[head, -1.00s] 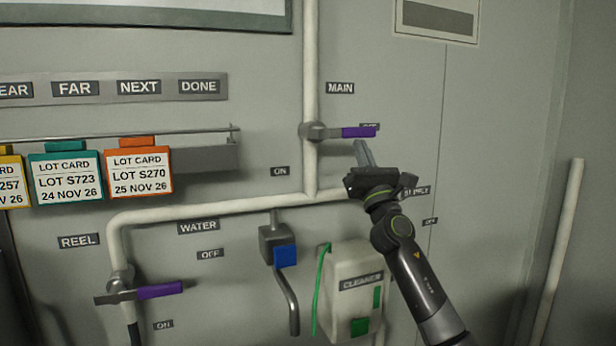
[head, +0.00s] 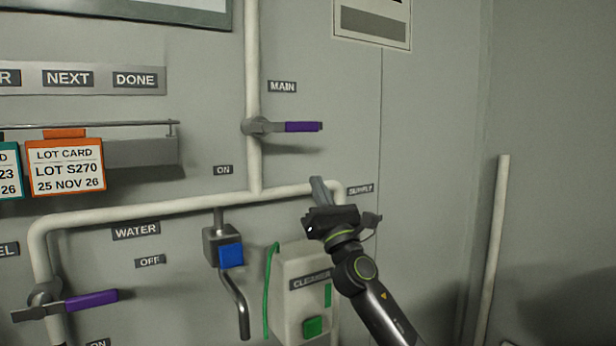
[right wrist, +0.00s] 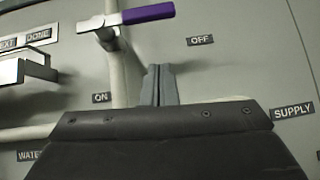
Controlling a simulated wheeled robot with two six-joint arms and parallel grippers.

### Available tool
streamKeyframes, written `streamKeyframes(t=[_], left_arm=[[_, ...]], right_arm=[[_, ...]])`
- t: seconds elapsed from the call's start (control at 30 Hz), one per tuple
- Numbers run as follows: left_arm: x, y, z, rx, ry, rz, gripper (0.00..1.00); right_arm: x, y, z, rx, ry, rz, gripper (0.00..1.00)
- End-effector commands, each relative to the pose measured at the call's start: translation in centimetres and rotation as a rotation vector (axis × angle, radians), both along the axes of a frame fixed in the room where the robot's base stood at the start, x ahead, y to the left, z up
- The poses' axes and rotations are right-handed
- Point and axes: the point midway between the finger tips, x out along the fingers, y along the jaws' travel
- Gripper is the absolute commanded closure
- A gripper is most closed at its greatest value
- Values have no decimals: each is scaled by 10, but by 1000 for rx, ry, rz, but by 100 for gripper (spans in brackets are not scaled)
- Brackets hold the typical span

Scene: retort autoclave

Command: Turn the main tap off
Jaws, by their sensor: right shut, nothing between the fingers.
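The main tap's purple lever (head: 303,127) is level and points right from its grey valve body (head: 258,127) on the white vertical pipe, below the MAIN label. In the right wrist view the purple lever (right wrist: 148,13) points right, just above and left of the OFF label (right wrist: 200,40); in the head view the lever seems to cover that label. The ON label (head: 223,170) is below left of the valve. My right gripper (head: 317,184) is shut and empty, below the lever and apart from it; its fingers (right wrist: 159,85) point up in the right wrist view. My left gripper is out of view.
The white horizontal pipe (head: 150,207) runs behind my right gripper. Below are a second purple lever (head: 91,300), a blue-handled fixture (head: 230,254) and a cleaner dispenser (head: 300,275). Lot cards (head: 67,165) hang at left. The wall right of the main lever is clear.

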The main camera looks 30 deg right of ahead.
Motion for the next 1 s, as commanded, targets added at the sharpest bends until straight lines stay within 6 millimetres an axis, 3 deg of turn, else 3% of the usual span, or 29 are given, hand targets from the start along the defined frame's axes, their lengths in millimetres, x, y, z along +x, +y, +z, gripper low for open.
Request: streamKeyframes(t=[0.2, 0.87, 1.0], left_arm=[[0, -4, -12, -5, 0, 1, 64], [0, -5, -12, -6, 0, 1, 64], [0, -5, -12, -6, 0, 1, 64]], right_arm=[[-20, -1, -22, 0, 1, 0, 100], [-24, -1, -25, 3, 1, 1, 100], [-25, -5, -49, 101, 38, 38, 100]])
